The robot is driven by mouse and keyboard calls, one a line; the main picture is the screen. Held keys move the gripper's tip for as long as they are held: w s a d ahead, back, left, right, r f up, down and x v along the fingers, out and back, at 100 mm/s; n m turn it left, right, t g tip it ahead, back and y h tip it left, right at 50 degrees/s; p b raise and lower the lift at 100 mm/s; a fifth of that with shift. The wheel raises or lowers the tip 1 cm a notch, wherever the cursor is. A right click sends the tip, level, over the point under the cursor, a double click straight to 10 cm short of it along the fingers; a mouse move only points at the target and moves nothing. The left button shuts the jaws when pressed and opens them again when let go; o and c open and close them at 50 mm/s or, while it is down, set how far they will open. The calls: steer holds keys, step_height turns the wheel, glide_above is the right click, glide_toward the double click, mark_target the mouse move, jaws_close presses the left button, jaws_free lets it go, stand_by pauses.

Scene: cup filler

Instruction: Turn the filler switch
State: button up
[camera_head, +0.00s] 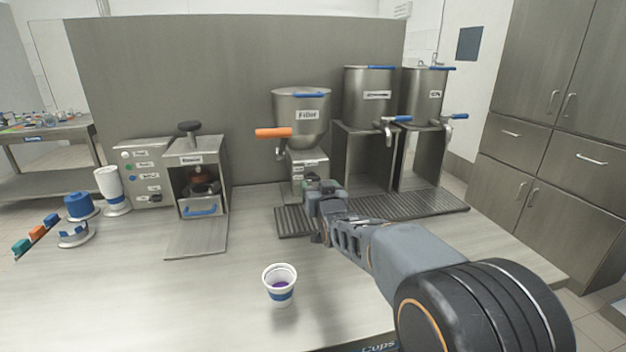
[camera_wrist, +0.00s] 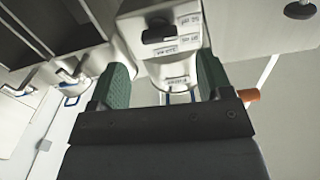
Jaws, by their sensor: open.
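The filler (camera_head: 301,122) is a steel hopper with an orange handle (camera_head: 272,133), standing on a narrow labelled base (camera_head: 305,161) at the back of the counter. My gripper (camera_head: 318,190) is in front of the base's lower part and hides it in the head view. In the wrist view, which looks upside down, my gripper (camera_wrist: 164,76) has its two green fingers apart with nothing between them. The black switch (camera_wrist: 160,31) shows beyond the fingertips on a panel with small labels. The fingers look apart from it. Its exact setting is hard to read.
A white cup with a blue band (camera_head: 280,286) and something purple inside stands on the front counter. A ribbed drip tray (camera_head: 420,205) runs under the filler and two steel tanks (camera_head: 368,98). A press-like machine (camera_head: 196,175) stands left.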

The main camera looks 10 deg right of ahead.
mark_target(314, 179)
steer(key=shift+w+p, duration=0.3)
steer(key=shift+w, duration=2.65)
steer(key=c, duration=0.9)
